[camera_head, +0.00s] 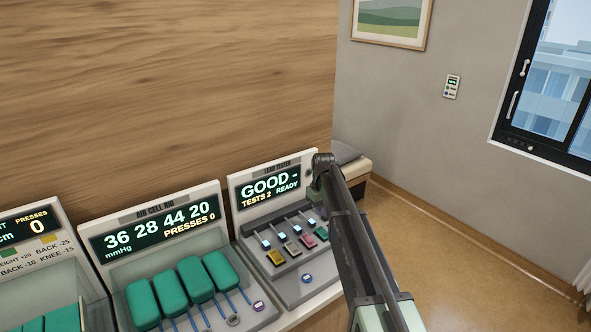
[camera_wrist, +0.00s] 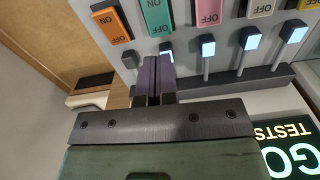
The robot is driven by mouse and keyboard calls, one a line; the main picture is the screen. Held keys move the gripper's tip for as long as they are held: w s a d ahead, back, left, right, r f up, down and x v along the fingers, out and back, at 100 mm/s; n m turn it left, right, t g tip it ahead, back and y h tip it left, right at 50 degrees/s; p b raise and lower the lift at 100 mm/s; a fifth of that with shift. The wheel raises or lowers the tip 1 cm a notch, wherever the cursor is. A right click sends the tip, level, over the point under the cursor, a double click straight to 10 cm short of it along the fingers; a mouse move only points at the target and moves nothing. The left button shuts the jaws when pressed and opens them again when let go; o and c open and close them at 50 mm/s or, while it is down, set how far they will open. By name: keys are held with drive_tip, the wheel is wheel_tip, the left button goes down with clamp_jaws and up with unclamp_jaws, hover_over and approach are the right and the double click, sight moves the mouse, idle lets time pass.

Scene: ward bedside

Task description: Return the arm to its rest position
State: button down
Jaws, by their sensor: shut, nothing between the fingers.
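My arm (camera_head: 352,235) reaches up from the lower right of the head view, its end in front of the right edge of the tester panel (camera_head: 246,215). My gripper (camera_wrist: 153,82) shows clearly in the wrist view. Its two dark fingers are pressed together with nothing between them. In the head view the fingers cannot be made out clearly behind the arm.
The tester's screen (camera_head: 268,187) reads GOOD, TESTS 2, READY. To its left stands the air cell rig (camera_head: 155,212) with several green cells. Behind is a wooden wall (camera_head: 160,90). Open floor (camera_head: 460,265) lies right of my arm.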

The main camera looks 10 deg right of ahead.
drive_tip(key=s+f+m+b, duration=0.2)
drive_tip(key=s+m, duration=0.3)
drive_tip(key=s, duration=3)
drive_tip(key=shift+f+b, duration=0.4)
